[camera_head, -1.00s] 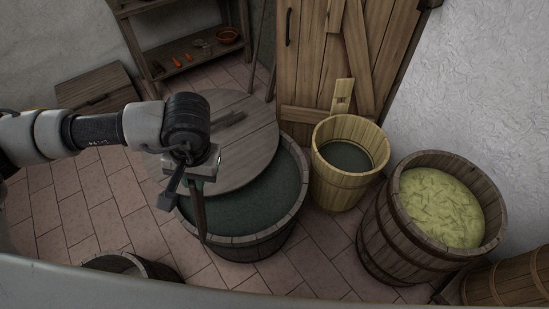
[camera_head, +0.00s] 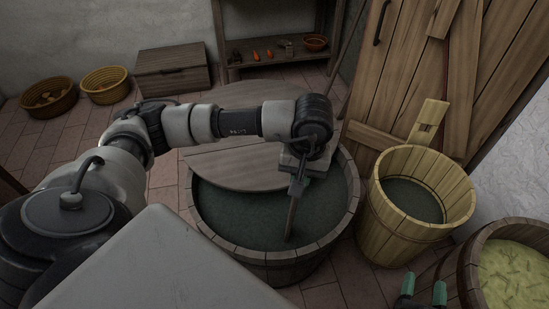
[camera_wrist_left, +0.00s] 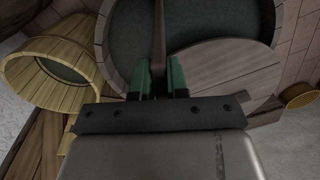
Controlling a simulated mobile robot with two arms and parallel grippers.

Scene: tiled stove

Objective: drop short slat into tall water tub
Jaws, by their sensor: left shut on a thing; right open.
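My left gripper (camera_head: 297,183) is shut on a short brown slat (camera_head: 291,217), which hangs down almost upright. The slat shows over the dark water of the wide, half-lidded tub (camera_head: 265,252); I cannot tell whether its lower end touches the water. In the left wrist view the slat (camera_wrist_left: 159,35) stands between the green fingertips of the left gripper (camera_wrist_left: 160,80). A tall pale wooden tub (camera_head: 387,235) with dark water and one raised stave stands right of the wide tub, apart from the slat. My right gripper (camera_head: 424,291) is open and empty at the bottom edge.
A round half lid (camera_head: 235,165) covers the back of the wide tub. A barrel with yellowish contents (camera_head: 515,275) stands at the right. A plank door (camera_head: 425,80) is behind the pale tub. A shelf (camera_head: 270,70), a chest (camera_head: 172,72) and baskets (camera_head: 105,85) stand at the back.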

